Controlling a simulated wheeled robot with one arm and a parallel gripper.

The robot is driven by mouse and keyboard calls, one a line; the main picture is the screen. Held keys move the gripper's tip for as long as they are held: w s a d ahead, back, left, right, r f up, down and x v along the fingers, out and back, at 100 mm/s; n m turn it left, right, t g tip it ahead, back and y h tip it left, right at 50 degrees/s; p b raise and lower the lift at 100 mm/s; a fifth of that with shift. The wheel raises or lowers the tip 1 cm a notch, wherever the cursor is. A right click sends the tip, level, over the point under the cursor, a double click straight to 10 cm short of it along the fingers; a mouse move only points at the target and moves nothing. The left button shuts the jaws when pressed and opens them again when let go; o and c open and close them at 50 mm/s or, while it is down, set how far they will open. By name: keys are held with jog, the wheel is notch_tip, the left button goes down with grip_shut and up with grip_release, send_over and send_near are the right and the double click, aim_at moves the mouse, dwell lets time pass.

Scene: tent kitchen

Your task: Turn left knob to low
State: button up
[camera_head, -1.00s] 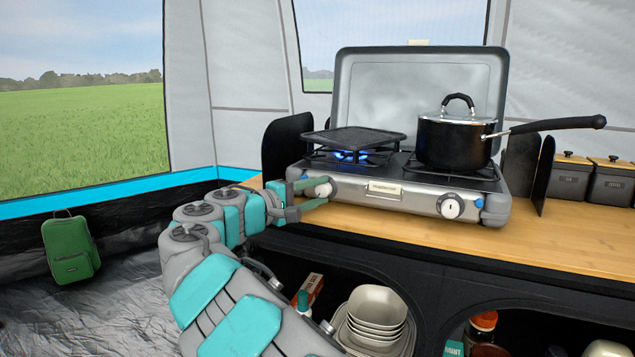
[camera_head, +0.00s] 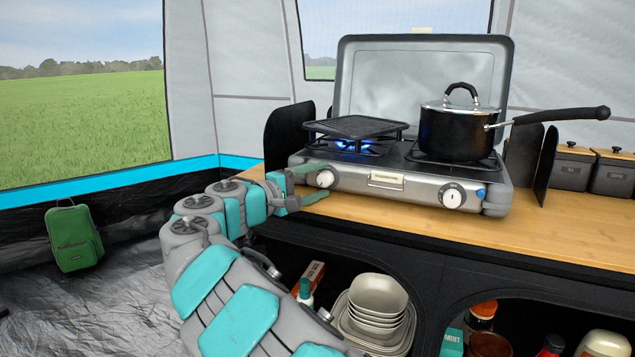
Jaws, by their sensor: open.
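The camping stove (camera_head: 405,190) stands on the wooden counter with its lid up. The left knob (camera_head: 325,178) is a pale round dial on the stove's front. A blue flame (camera_head: 353,146) burns at the left burner under a black griddle plate (camera_head: 356,127). My gripper (camera_head: 318,182) is open at the left knob, one finger at its upper side and the other below it. I cannot tell whether either finger touches the knob. The right knob (camera_head: 452,196) is white with a dark mark and stands clear of my gripper. The left knob's mark is too small to read.
A black pot (camera_head: 455,133) sits on the right burner, its handle reaching right. Dark canisters (camera_head: 571,171) stand at the counter's right. Stacked bowls (camera_head: 378,297) are on the shelf below.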

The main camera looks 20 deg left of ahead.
jog(key=shift+f, duration=0.15)
jog(key=m+b, duration=0.1)
jog(key=b, duration=0.1)
jog(key=m+g+b, duration=0.1)
jog(key=shift+f+b, duration=0.25)
jog(key=shift+b, duration=0.1)
jog(key=m+y+b, duration=0.1)
jog(key=m+b, duration=0.1)
jog(key=b, duration=0.1)
jog(key=m+g+y+b, duration=0.1)
jog(key=m+b, duration=0.1)
jog(key=b, duration=0.2)
jog(key=shift+r+y, duration=0.2)
jog(key=shift+y, duration=0.1)
jog(key=m+y+b, duration=0.1)
jog(key=m+b, duration=0.1)
jog(key=b, duration=0.1)
jog(key=shift+d+r, duration=0.15)
jog(key=shift+r, duration=0.05)
jog(key=shift+r+m+y+b, duration=0.2)
jog(key=shift+m+y+b, duration=0.35)
jog(key=shift+m, duration=0.25)
jog(key=shift+d+m+g+y, duration=0.15)
jog(key=shift+m+y, duration=0.25)
jog(key=shift+m, duration=0.2)
jog(key=shift+d+m+g+y, duration=0.15)
jog(key=shift+m+y, duration=0.2)
jog(key=shift+m, duration=0.25)
